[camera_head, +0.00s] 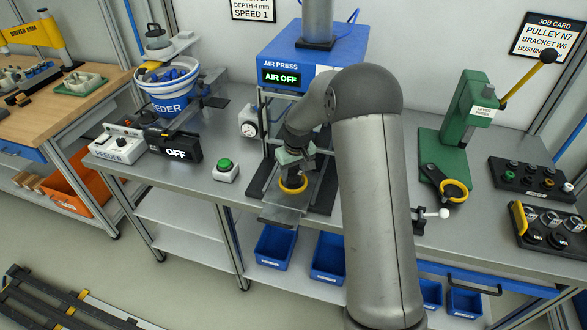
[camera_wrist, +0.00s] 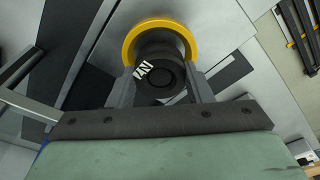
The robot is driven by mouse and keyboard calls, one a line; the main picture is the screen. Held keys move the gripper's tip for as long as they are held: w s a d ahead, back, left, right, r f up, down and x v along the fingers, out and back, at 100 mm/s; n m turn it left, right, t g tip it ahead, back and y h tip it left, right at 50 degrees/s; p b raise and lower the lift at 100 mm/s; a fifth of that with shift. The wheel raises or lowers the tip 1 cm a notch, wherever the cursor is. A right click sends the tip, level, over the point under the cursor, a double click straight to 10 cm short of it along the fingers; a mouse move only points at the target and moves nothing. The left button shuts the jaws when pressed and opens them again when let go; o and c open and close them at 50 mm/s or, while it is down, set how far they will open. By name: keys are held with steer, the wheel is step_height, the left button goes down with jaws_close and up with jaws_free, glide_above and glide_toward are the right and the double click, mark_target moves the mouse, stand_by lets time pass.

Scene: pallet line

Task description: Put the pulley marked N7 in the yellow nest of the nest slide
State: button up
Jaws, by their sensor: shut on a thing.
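My gripper (camera_head: 293,172) is at the air press, directly at the yellow nest (camera_head: 294,188) of the nest slide (camera_head: 281,214). In the wrist view, my gripper (camera_wrist: 160,86) is shut on a dark round pulley (camera_wrist: 167,84). The pulley's face has a white mark that starts with N; the rest is hard to read. The yellow nest (camera_wrist: 160,25) shows as a ring around the pulley's far side; its near side is hidden. I cannot tell whether the pulley touches the nest or is just above it.
The blue air press (camera_head: 315,60) stands behind, its display reading AIR OFF. A green button box (camera_head: 225,171) is to the left. On the right, the green lever press (camera_head: 465,125) has another yellow ring (camera_head: 455,191). Trays of parts (camera_head: 530,180) lie farther right.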

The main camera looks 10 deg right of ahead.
mark_target(296, 175)
steer(key=shift+f+b, duration=0.55)
steer(key=shift+b, duration=0.1)
steer(key=o, duration=1.1)
steer(key=shift+c, duration=0.2)
steer(key=shift+r, duration=0.15)
steer(key=shift+r+p, duration=0.35)
steer(key=shift+p, duration=0.15)
step_height(296, 175, up, 11)
steer(key=s+b, duration=0.2)
steer(key=s+r+m, duration=0.1)
steer(key=s+r, duration=0.2)
steer(key=s, duration=0.5)
steer(key=s+r, duration=0.2)
steer(key=s, duration=0.6)
steer(key=s+f+m+g, duration=0.1)
steer(key=s+f+m, duration=0.1)
steer(key=s, duration=1.7)
steer(key=shift+f, duration=0.45)
steer(key=shift+a, duration=0.1)
